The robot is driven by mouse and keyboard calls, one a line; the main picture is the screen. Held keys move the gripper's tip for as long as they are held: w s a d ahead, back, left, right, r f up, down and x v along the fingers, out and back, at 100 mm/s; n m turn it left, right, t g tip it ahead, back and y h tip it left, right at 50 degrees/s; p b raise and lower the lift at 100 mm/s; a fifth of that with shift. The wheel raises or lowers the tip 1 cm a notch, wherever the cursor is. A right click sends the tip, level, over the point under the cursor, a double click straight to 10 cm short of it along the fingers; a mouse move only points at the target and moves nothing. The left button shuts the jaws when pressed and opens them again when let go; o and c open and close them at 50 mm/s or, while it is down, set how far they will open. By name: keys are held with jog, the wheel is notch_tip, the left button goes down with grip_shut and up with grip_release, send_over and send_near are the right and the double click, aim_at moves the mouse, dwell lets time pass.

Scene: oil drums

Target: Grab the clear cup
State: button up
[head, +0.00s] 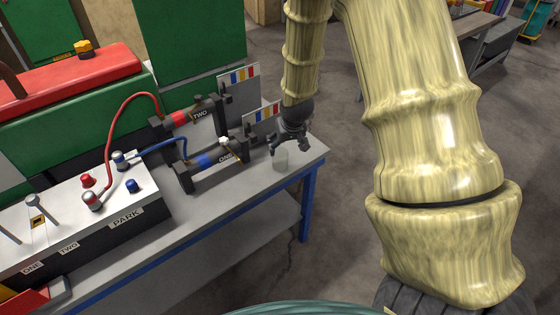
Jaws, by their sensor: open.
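The clear cup (281,160) is a small see-through vessel standing upright near the right end of the grey workbench (235,203). My gripper (287,152) is dark grey and points down right over the cup. Its fingers are open and sit around or just above the cup's upper part. The picture is too small to tell whether they touch it. The gripper partly hides the cup's top.
Left of the cup stand two black holders labelled ONE (212,168) and TWO (190,121), with colour-striped cards behind them. A control box (120,225) with red and blue hoses is further left. The bench's right corner (318,150) is clear.

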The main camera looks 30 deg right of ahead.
send_near(280, 156)
jog(key=shift+s+a+f+p, duration=0.1)
jog(key=shift+s+f+p, duration=0.1)
jog(key=shift+f, duration=0.35)
jog(key=shift+s+a+f+p, duration=0.1)
jog(key=shift+s+f+p, duration=0.15)
jog(key=shift+f, duration=0.3)
jog(key=shift+w+a+p+x, duration=0.15)
jog(key=shift+p+x, duration=0.2)
jog(key=shift+x, duration=0.6)
jog(key=shift+w+a+p+x, duration=0.15)
jog(key=shift+p+x, duration=0.15)
jog(key=shift+x, duration=0.7)
jog(key=shift+w+d+f, duration=0.1)
jog(key=shift+w+f, duration=0.15)
jog(key=shift+f, duration=0.25)
jog(key=shift+c, duration=0.2)
jog(key=c, duration=0.9)
